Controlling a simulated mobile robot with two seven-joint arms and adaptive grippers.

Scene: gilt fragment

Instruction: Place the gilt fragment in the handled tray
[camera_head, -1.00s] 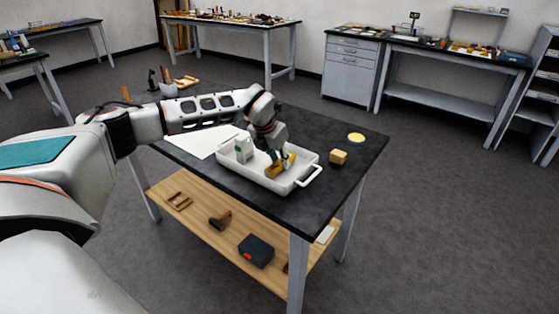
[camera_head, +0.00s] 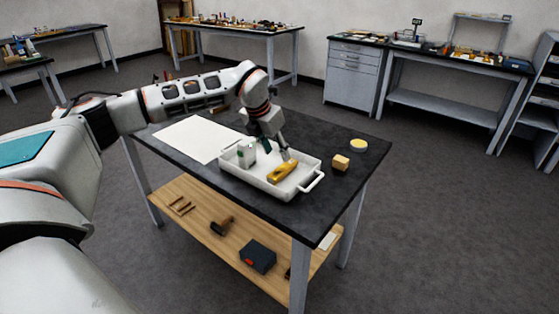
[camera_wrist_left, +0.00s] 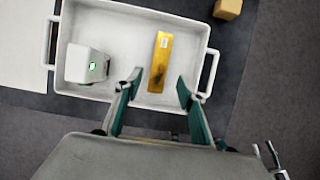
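The gilt fragment (camera_head: 283,171), a golden elongated piece, lies inside the white handled tray (camera_head: 262,187) in its right part. In the left wrist view the fragment (camera_wrist_left: 160,62) rests on the floor of the tray (camera_wrist_left: 128,20), apart from the walls, with a dark patch at its near end. My left gripper (camera_head: 286,157) is above the tray, close behind the fragment.
A white box-like item (camera_head: 246,153) stands in the tray's left part. A white sheet (camera_head: 198,138) lies to the left. A lower shelf (camera_head: 200,215) holds tools.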

